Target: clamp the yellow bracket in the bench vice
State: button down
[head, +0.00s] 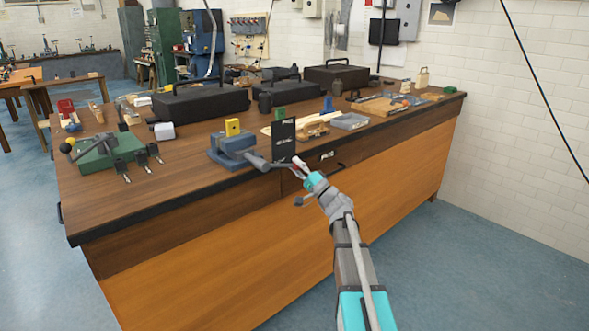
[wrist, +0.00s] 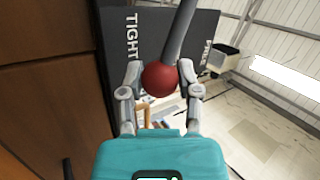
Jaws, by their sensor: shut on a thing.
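The blue bench vice (head: 232,148) stands at the front edge of the wooden bench. The yellow bracket (head: 232,127) is upright at the vice's jaws, with a dark hole in its face. I cannot tell whether the jaws touch it. A grey screw runs from the vice toward my gripper (head: 300,168). In the wrist view my gripper (wrist: 160,82) is shut on the red ball (wrist: 159,79) at the end of the grey handle bar (wrist: 181,35). A dark panel (head: 283,141) stands beside the vice; its words TIGHT and FREE show in the wrist view (wrist: 150,35).
Black cases (head: 200,102) line the back. A grey tray (head: 350,121) and wooden pieces lie to the right. The bench's front edge runs just behind my gripper.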

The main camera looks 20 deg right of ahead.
jog(key=shift+f+m+t+h+b, duration=0.3)
jog(key=shift+f+m+b, duration=0.1)
jog(key=shift+m, duration=0.2)
jog(key=shift+s+a, duration=0.1)
jog(key=shift+c, duration=1.5)
grip_release()
